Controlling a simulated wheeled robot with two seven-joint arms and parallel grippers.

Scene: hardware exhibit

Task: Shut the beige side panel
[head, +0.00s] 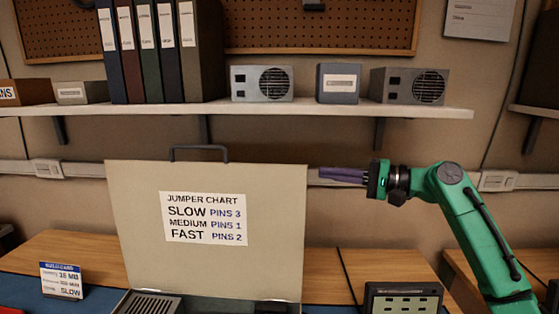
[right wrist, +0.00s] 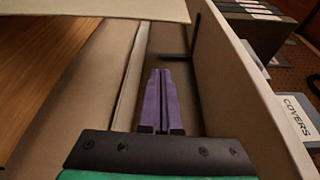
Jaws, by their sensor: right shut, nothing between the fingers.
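The beige side panel (head: 135,215) stands raised on its lower edge, tilted slightly back, with a jumper chart label (head: 206,218) on its face and a dark handle (head: 199,150) on its top edge. Its edge also crosses the top left of the right wrist view (right wrist: 100,9). My right gripper (head: 322,174) is beside the panel's upper right edge, with a small gap in the head view. Its purple fingers (right wrist: 162,75) are shut and empty. Below the panel is a case with a vent grille (head: 150,305), mostly cut off. My left gripper is out of view.
A wall shelf (head: 270,107) with binders (head: 160,50) and grey boxes (head: 410,86) runs above the panel. In the right wrist view the shelf (right wrist: 240,85) lies close to the right of the fingers. A small card (head: 61,281) and a dark device (head: 402,298) stand on the bench.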

